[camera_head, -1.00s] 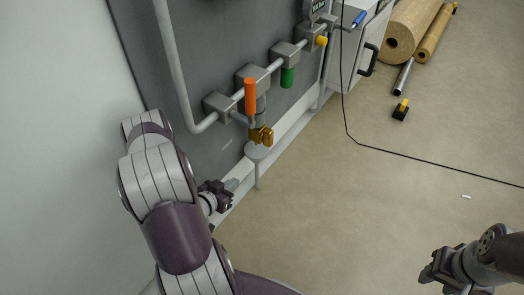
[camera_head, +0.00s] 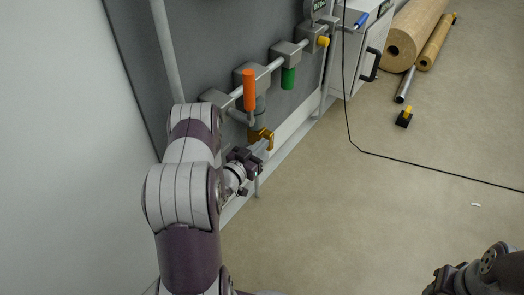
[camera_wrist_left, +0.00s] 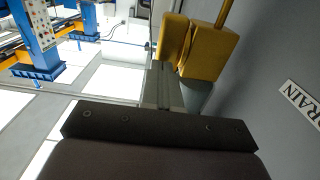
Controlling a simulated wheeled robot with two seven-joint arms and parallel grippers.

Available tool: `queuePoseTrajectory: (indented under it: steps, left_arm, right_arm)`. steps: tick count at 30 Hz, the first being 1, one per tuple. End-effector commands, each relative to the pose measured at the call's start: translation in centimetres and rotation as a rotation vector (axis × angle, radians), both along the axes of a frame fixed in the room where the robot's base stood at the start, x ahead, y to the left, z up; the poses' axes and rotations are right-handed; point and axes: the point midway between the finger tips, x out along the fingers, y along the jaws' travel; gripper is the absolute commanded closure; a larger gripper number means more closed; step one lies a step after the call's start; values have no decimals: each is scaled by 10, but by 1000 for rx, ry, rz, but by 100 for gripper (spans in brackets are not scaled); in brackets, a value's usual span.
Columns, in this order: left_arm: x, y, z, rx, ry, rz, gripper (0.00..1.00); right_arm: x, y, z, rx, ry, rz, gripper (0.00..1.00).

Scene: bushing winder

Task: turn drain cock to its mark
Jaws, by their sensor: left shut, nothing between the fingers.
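The drain cock is a yellow-brass fitting (camera_head: 267,134) low on the grey panel, below the orange handle. In the left wrist view its yellow body and handle (camera_wrist_left: 208,48) fill the upper middle, beside a "DRAIN" label (camera_wrist_left: 302,100). My left gripper (camera_head: 262,147) is shut and empty, with its fingertips just below the cock. In the left wrist view the shut fingers (camera_wrist_left: 162,80) point at the cock's lower left part; I cannot tell whether they touch it. The cock's mark cannot be made out. My right gripper (camera_head: 438,283) is partly in view at the bottom right, away from the panel.
An orange handle (camera_head: 249,90), a green handle (camera_head: 288,78) and a yellow knob (camera_head: 323,41) sit along the pipe on the panel. A black cable (camera_head: 420,169) runs over the floor. Cardboard rolls (camera_head: 412,28) lie at the upper right. The middle floor is clear.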

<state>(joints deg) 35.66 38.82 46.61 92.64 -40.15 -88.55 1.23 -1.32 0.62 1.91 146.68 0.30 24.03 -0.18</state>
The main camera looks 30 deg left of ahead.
Motion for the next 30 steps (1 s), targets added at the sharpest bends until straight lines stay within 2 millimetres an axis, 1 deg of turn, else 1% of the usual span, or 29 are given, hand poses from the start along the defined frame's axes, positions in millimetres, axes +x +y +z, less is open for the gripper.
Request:
queuePoseTrajectory:
  steps: [1, 4, 14, 17, 21, 30]
  left_arm:
    - [3, -1, -1, 1, -1, -1, 100]
    - [7, -1, 0, 0, 0, -1, 100]
    - [7, -1, 1, -1, 2, 0, 100]
    - [7, -1, 4, 1, 11, 0, 100]
    - [8, -1, 7, 3, 44, 0, 100]
    - [9, -1, 7, 6, 88, 0, 100]
  right_arm:
    - [0, 0, -4, 0, 0, 0, 57]
    - [0, 0, -4, 0, 0, 0, 57]
    - [0, 0, -3, 0, 0, 0, 57]
    - [0, 0, 2, 0, 0, 0, 57]
    - [0, 0, 12, 0, 0, 0, 57]
    - [0, 0, 23, 0, 0, 0, 57]
